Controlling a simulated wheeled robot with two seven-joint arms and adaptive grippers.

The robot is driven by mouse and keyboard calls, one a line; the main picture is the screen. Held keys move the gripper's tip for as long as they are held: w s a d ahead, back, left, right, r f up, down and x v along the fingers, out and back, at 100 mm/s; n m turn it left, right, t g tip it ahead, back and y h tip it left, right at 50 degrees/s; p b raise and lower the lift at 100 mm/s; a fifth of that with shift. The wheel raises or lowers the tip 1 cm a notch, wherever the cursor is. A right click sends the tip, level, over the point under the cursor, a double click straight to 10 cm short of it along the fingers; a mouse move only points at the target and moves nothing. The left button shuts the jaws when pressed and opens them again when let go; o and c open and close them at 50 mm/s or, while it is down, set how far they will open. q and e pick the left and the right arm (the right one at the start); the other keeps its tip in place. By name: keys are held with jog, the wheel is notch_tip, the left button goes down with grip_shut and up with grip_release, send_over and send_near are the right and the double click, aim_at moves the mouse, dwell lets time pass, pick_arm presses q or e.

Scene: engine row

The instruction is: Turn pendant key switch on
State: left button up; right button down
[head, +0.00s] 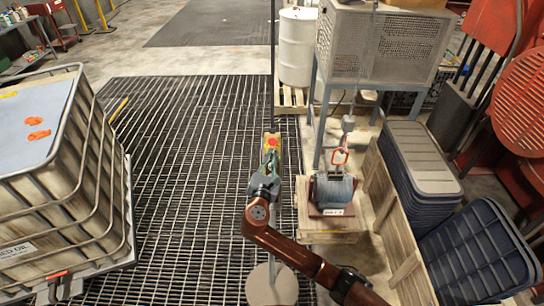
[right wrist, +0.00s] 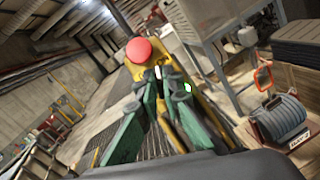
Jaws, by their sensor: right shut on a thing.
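The yellow pendant (head: 265,155) hangs upright on a dark cable in the middle of the head view. Its round red button (right wrist: 138,50) shows near the top in the right wrist view. My right gripper (right wrist: 165,85), with green fingers, is at the pendant's front just below the red button. Its fingertips are shut on a small part there, the key switch (right wrist: 158,72). The fingertips hide most of the key switch, so I cannot tell which way it is turned. My left gripper is not in view.
A caged tote (head: 90,150) stands at the left. A grey motor (head: 333,190) under a red hook (head: 340,157) sits on a wooden pallet at the right, beside stacked grey bins (head: 420,155). A white drum (head: 298,45) stands behind. The grating (head: 185,150) left of the pendant is clear.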

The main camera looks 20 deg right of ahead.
jog(key=shift+m+g+h, duration=0.4)
jog(key=shift+m, duration=0.9)
jog(key=shift+r, duration=0.1)
jog(key=c, duration=2.1)
grip_release()
jog(key=v, duration=1.2)
jog(key=shift+a, duration=0.15)
jog(key=shift+w, duration=0.1)
